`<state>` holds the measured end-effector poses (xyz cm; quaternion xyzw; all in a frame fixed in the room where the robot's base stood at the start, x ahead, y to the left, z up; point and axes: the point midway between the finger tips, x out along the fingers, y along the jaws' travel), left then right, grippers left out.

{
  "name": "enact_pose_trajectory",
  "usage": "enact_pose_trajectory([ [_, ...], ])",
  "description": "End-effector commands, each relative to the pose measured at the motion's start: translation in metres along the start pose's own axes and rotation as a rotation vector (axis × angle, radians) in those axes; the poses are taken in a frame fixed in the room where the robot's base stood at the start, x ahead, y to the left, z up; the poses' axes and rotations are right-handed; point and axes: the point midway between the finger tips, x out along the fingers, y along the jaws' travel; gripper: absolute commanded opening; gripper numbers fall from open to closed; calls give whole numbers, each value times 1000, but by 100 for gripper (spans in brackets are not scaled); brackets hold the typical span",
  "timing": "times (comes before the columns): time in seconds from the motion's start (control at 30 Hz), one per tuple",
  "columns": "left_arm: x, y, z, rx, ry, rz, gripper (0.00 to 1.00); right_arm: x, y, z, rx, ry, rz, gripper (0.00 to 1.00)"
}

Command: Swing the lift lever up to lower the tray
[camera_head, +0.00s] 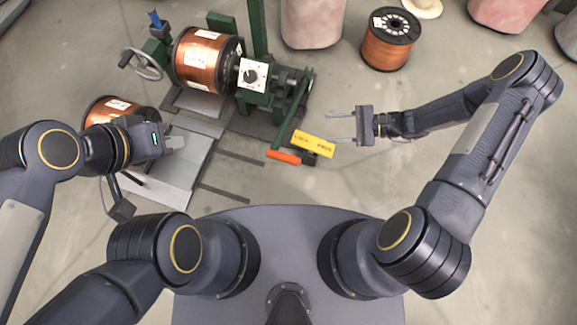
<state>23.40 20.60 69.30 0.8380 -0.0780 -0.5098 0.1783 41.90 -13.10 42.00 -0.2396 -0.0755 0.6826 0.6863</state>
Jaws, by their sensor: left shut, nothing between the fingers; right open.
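The lift lever is a green bar at the right of the green winding machine, ending in an orange handle (284,157) at the front. The grey tray (150,195) lies low at the front left of the machine. My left gripper (180,142) is shut and empty over the tray's upper part, left of the lever. My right gripper (338,126) is open and empty, with its fingers pointing left. It is up and to the right of the orange handle, apart from it.
A yellow label plate (314,143) sits just right of the handle. A copper spool (208,60) is mounted in the machine, another (118,108) stands behind my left gripper, and a third (388,42) stands at the back right. The floor right of the machine is mostly clear.

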Motion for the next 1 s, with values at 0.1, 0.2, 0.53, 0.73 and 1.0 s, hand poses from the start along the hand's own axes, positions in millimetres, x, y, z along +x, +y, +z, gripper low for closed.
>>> enact_pose_trajectory([
  [0.1, 41, -19, 21, 0, 0, 0, 0, 46, 54, -87, 164, -72, -125, 49],
  [0.2, 56, -26, 28, 0, 0, 0, 0, 72, 83, -126, 261, -109, -209, 49],
  [0.53, 71, -32, 36, 0, 0, 0, 0, 113, 114, -162, 376, -146, -312, 49],
  [0.73, 78, -36, 39, 0, 0, 0, 0, 142, 105, -159, 375, -148, -308, 49],
  [1.0, 85, -39, 43, 0, 0, 0, 0, 174, 93, -156, 374, -145, -309, 49],
])
